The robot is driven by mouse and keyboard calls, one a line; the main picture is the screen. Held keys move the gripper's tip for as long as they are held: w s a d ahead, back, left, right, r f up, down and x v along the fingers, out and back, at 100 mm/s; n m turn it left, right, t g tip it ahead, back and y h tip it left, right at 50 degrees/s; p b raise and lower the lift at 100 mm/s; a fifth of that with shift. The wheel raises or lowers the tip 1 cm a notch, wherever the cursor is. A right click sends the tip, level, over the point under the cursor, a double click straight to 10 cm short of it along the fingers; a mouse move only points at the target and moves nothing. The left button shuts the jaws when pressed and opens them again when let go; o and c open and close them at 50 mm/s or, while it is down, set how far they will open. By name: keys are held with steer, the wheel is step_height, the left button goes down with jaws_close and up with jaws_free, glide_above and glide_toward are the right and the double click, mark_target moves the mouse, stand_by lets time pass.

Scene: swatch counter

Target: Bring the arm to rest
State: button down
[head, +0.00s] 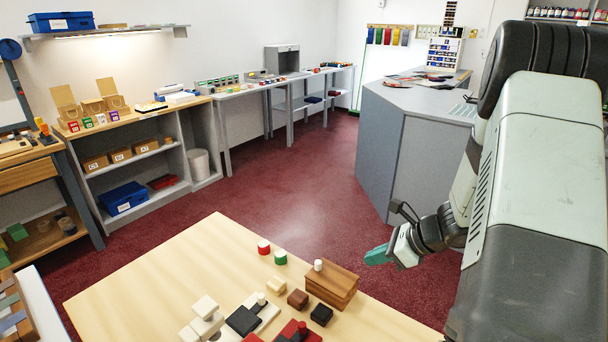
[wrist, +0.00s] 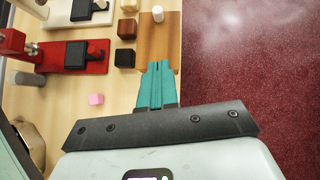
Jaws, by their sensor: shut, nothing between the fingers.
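My gripper (head: 379,256) is at the right in the head view, beyond the right edge of the light wooden table and above the red floor. In the wrist view its teal fingers (wrist: 156,88) are together with nothing between them. Below them in that view lies a brown wooden box (wrist: 165,45) with a white knob on top. The same wooden box (head: 331,284) stands on the table in the head view, left of my gripper and apart from it. My arm (head: 530,170) reaches down along the right side of the head view.
The table (head: 150,275) holds a red and a green cylinder (head: 280,257), several small blocks and a red stand (wrist: 85,57). A pink block (wrist: 96,99) lies near my gripper in the wrist view. A grey counter (head: 400,150) stands behind. The table's left part is bare.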

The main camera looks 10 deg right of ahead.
steer(key=s+a+r+n+g+h, duration=0.1)
steer(key=s+a+r+n, duration=0.2)
steer(key=a+r+n, duration=0.55)
steer(key=s+a+r+n+g+h, duration=0.1)
steer(key=s+a+r+n, duration=0.3)
steer(key=r, duration=0.7)
steer(key=s+r+n+t+h, duration=0.1)
steer(key=s+r+n+h, duration=0.1)
steer(key=s+r+n, duration=0.3)
steer(key=s+a+r+n+t+h, duration=0.1)
steer(key=s+r+n+h, duration=0.2)
steer(key=s+r+n, duration=0.2)
steer(key=shift+s+r+n+t, duration=0.25)
steer(key=shift+s+n, duration=1.2)
steer(key=shift+s, duration=1.8)
steer(key=shift+a, duration=0.1)
